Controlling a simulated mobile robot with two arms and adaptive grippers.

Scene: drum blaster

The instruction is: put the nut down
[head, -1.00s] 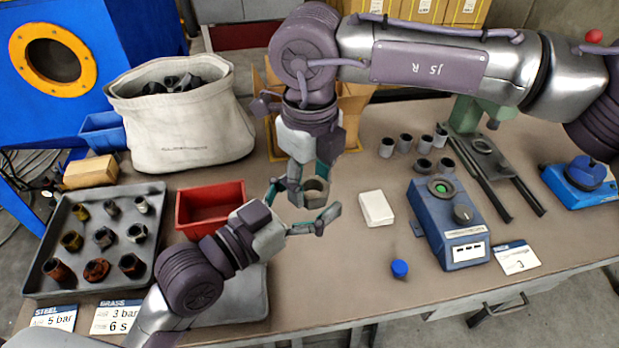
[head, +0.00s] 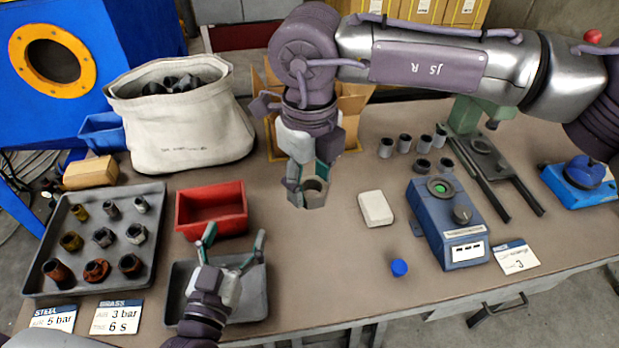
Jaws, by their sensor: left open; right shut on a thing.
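My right gripper (head: 309,185), its arm reaching in from the upper right, points down and is shut on a grey-green nut (head: 315,193). The nut is over the middle of the table, right of the red bin; I cannot tell whether it touches the tabletop. Its bore faces up, and the fingers hide part of its side. My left gripper (head: 235,238) is open and empty, fingers spread, above the small grey tray (head: 258,305) at the front, below the red bin.
A large grey tray (head: 153,215) with several nuts stands at the left. The red bin (head: 242,227), canvas bag (head: 190,135), white block (head: 375,208), blue tester box (head: 432,235) and blue cap (head: 399,267) surround the middle. The table's front centre is clear.

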